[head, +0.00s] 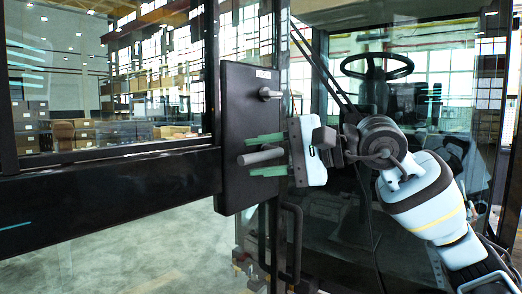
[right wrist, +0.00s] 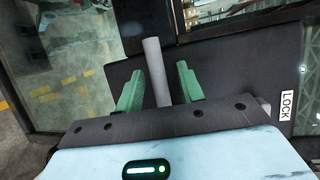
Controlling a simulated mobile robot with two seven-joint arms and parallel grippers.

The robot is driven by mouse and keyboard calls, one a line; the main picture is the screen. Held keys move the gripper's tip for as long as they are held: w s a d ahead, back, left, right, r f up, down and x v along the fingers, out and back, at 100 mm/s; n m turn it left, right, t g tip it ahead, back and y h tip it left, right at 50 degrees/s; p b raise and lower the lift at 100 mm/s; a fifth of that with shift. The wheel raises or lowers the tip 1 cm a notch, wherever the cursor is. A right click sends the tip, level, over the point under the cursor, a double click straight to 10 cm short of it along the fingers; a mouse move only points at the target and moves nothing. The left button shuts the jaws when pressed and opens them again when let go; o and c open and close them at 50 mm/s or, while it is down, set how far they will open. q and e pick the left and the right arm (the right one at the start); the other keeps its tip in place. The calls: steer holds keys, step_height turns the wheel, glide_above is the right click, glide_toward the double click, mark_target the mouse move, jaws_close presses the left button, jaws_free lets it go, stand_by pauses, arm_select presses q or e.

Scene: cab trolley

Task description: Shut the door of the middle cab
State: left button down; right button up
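The cab door (head: 110,172) has a black frame with large glass panes and fills the left of the head view. Its edge carries a dark lock plate (head: 235,125) with a grey bar handle (head: 258,157) and a small knob (head: 270,93) above it. The door stands in front of the cab opening; how wide it is open is hard to tell. My right gripper (head: 266,154) has its green fingers on either side of the bar handle, with slim gaps. In the right wrist view the handle (right wrist: 156,75) stands between the open fingers. My left gripper is out of view.
The cab interior, with a steering wheel (head: 376,67), shows behind my right arm. A black grab bar (head: 296,245) stands below the lock plate. A LOCK label (right wrist: 286,106) shows on the plate. Shelves with boxes (head: 75,133) stand far behind the glass.

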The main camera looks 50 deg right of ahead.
steer(key=shift+w+a+f, duration=0.1)
steer(key=shift+w+a, duration=0.05)
steer(key=shift+w, duration=0.2)
jaws_close()
steer(key=shift+f, duration=0.1)
steer(key=shift+f+n+h+b, duration=0.3)
steer(key=shift+f+n+b, duration=0.15)
steer(key=shift+b, duration=0.2)
steer(key=shift+f+g, duration=0.15)
steer(key=shift+g, duration=0.15)
steer(key=shift+f+n+b, duration=0.1)
steer(key=shift+n+b, duration=0.25)
steer(key=shift+b, duration=0.05)
